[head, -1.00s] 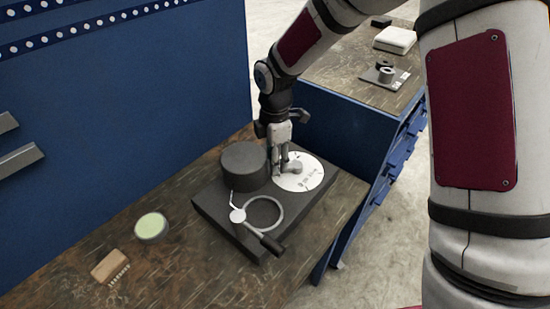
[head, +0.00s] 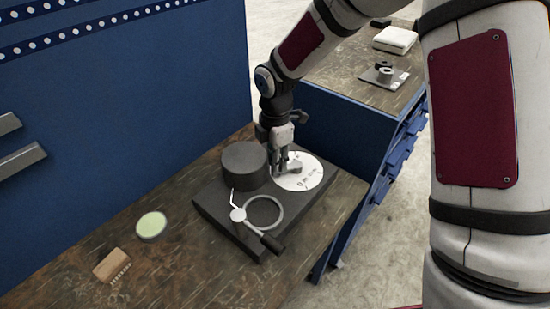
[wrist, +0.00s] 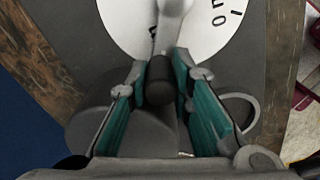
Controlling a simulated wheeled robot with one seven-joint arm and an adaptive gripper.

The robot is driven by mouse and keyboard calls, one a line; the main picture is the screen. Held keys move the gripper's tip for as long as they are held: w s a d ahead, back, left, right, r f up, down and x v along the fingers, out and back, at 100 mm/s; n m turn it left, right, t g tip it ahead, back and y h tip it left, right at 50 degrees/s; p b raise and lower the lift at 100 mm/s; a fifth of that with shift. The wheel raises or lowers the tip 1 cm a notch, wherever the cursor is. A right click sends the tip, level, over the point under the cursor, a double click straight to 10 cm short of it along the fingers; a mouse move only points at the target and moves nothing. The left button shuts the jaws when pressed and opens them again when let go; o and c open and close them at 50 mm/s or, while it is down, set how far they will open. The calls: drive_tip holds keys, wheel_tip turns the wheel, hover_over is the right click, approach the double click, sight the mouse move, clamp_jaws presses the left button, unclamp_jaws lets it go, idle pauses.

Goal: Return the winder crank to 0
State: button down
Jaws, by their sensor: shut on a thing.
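The winder is a dark base plate (head: 212,208) on the wooden bench, with a white round dial (head: 313,179) at its right rear. The grey crank (head: 295,168) sits over the dial. In the wrist view the crank arm (wrist: 173,10) runs from the top to a dark knob (wrist: 160,82). My gripper (head: 278,168) is shut on this knob, its teal-padded fingers (wrist: 161,92) on both sides. The dial (wrist: 215,40) shows printed characters, partly hidden by the crank; I cannot tell which mark it points at.
A dark drum (head: 243,165) stands close left of my gripper. In front are a grey ring (head: 264,226) and a lever with a black handle (head: 272,243). A green-topped round tin (head: 151,226) and a brush (head: 110,265) lie to the left. A blue panel (head: 110,110) rises behind.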

drive_tip(key=c, duration=1.4)
unclamp_jaws()
wheel_tip(320, 180, up, 12)
drive_tip(key=shift+f, duration=0.1)
